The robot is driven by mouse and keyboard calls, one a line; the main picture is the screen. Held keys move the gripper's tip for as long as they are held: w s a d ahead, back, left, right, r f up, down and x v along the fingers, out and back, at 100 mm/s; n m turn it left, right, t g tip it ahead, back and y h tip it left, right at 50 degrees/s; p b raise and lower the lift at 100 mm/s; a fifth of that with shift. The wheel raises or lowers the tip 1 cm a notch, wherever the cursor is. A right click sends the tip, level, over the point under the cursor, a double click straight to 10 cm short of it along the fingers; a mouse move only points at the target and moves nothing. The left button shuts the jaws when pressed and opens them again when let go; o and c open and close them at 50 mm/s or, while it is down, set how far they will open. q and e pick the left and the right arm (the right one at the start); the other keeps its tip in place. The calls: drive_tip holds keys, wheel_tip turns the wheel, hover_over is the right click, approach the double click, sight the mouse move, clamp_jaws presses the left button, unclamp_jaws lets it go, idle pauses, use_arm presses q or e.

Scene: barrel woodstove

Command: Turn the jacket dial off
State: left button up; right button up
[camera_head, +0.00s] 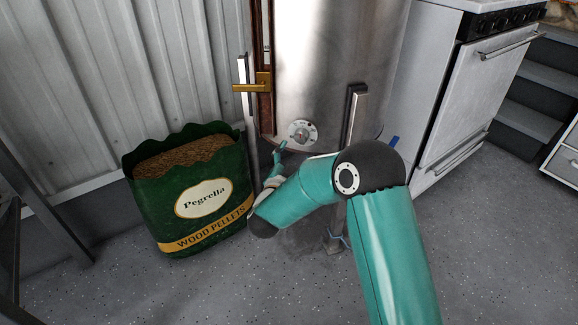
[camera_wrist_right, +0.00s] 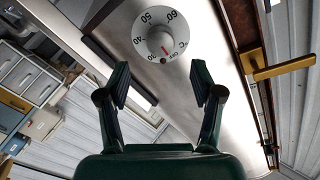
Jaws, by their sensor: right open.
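The jacket dial (camera_head: 302,133) is a round white dial low on the front of the steel barrel (camera_head: 330,60). In the right wrist view the dial (camera_wrist_right: 160,32) shows numbers such as 40, 50 and 60, a pale central knob and a small red mark at its lower edge. My right gripper (camera_head: 279,152) is just below and left of the dial in the head view. In the wrist view its two fingers (camera_wrist_right: 160,80) are spread, with nothing between them, and the dial is ahead of them, apart. My left gripper does not show.
A brass latch handle (camera_head: 263,82) sticks out left of the barrel, and a dark upright handle (camera_head: 355,108) is to the dial's right. A green pellet bag (camera_head: 190,190) stands on the floor at left. A white stove (camera_head: 470,80) is at right.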

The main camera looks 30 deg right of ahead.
drive_tip(key=v, duration=0.4)
drive_tip(key=shift+s+a, duration=0.25)
drive_tip(key=shift+s, duration=0.05)
drive_tip(key=shift+d, duration=0.1)
